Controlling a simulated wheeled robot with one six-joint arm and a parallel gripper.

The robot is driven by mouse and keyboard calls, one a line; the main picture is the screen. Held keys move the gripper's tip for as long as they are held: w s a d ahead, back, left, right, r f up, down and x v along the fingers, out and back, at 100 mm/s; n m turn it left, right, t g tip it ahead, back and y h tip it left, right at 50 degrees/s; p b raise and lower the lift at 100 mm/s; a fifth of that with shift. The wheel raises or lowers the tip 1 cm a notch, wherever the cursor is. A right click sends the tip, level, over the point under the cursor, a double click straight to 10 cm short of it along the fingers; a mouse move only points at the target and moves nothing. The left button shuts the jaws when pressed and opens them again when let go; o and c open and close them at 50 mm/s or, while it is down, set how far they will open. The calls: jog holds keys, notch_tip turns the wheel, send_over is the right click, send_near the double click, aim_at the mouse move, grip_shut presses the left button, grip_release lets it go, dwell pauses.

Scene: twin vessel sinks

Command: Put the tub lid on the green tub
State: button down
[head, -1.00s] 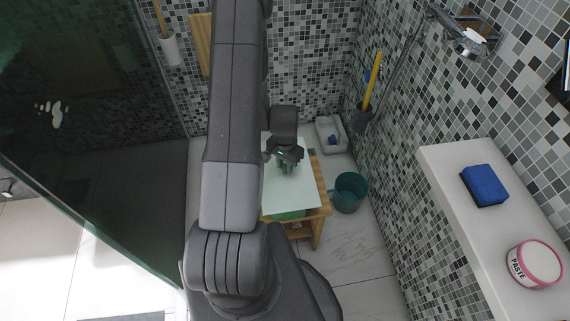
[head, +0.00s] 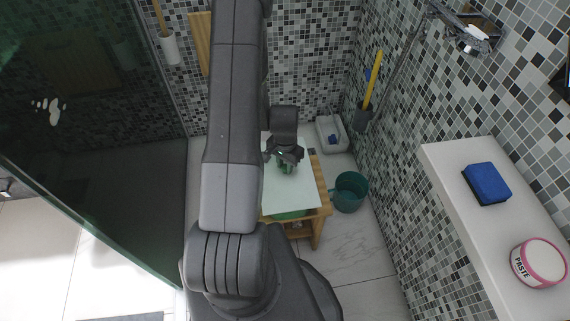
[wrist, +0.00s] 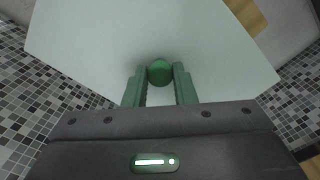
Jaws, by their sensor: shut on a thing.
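The tub lid (head: 292,188) is a flat, pale, rectangular panel with a round green knob (wrist: 160,71). My gripper (head: 287,167) is shut on the lid's knob; in the wrist view the green fingers (wrist: 160,88) stand on either side of it. The green tub (head: 290,215) shows only as a green strip below the lid's front edge, on a wooden stool. The lid covers most of the tub. I cannot tell whether the lid touches the tub's rim.
The wooden stool (head: 319,228) stands on the tiled floor. A teal bucket (head: 350,192) is right of it, and a grey tray (head: 331,134) lies behind. A white ledge (head: 455,190) at right holds a blue sponge (head: 487,184) and a paste tub (head: 540,263). A glass panel is at left.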

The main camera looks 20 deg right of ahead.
jog(key=shift+f+b, duration=0.35)
jog(key=shift+b, duration=0.1)
dwell(0.6)
jog(key=c, duration=1.1)
grip_release()
notch_tip(320, 180, up, 14)
jog(key=shift+f+p, duration=0.1)
jog(key=shift+p, duration=0.65)
notch_tip(320, 180, down, 14)
jog(key=shift+r+b, duration=0.1)
jog(key=shift+b, duration=0.65)
jog(key=shift+r, duration=0.1)
jog(key=shift+r, duration=0.15)
